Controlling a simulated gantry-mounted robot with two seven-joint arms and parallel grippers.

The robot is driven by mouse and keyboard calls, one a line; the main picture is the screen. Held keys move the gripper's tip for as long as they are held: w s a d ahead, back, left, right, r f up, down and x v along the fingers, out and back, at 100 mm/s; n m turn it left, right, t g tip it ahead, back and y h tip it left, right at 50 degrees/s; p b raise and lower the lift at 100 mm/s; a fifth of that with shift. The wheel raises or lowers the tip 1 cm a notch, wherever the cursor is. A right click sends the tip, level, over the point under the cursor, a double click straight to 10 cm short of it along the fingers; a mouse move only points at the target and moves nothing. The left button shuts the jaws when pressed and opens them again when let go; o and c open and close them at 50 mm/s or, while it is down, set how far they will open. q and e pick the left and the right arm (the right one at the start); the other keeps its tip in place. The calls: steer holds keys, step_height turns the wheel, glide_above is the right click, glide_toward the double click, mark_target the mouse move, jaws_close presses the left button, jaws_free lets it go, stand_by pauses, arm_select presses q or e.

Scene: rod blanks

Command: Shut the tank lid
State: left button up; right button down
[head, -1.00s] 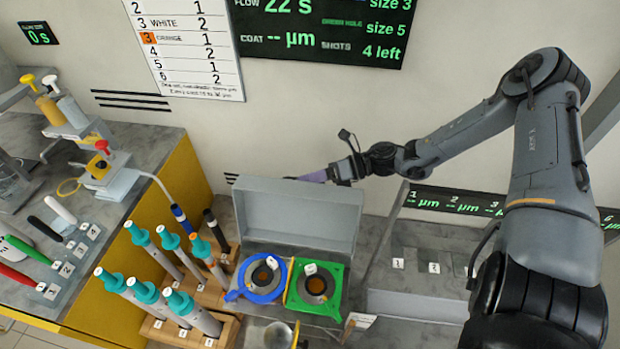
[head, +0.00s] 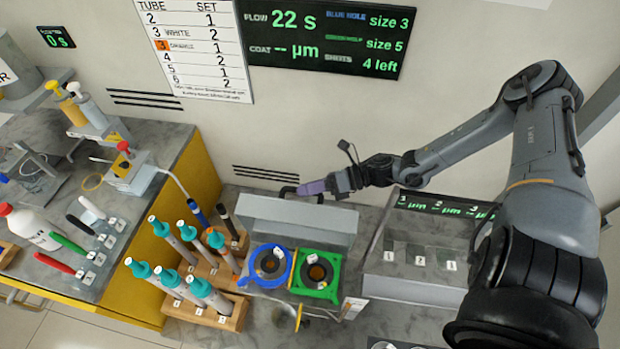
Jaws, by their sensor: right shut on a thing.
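The tank's grey lid (head: 300,217) stands raised and tilted at the back of the tank, with a dark handle (head: 289,191) at its upper edge. The fingertips are small and partly hard to make out. In front of the lid, the tank top carries a blue ring (head: 287,268) and a green square plate (head: 334,287), each around a round hole. My left gripper is not in view.
A wooden rack (head: 232,318) with several teal-capped tubes stands left of the tank. A yellow-sided bench (head: 190,190) with bottles and pens is farther left. A grey tray with numbered slots (head: 420,285) lies to the right. A wall display (head: 325,35) hangs behind.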

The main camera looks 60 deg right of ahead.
steer(key=c, duration=1.1)
jaws_free()
steer(key=p+v, duration=0.3)
steer(key=v, duration=0.7)
steer(key=shift+s+d, duration=0.25)
steer(key=shift+s, duration=0.05)
steer(key=shift+c, duration=0.3)
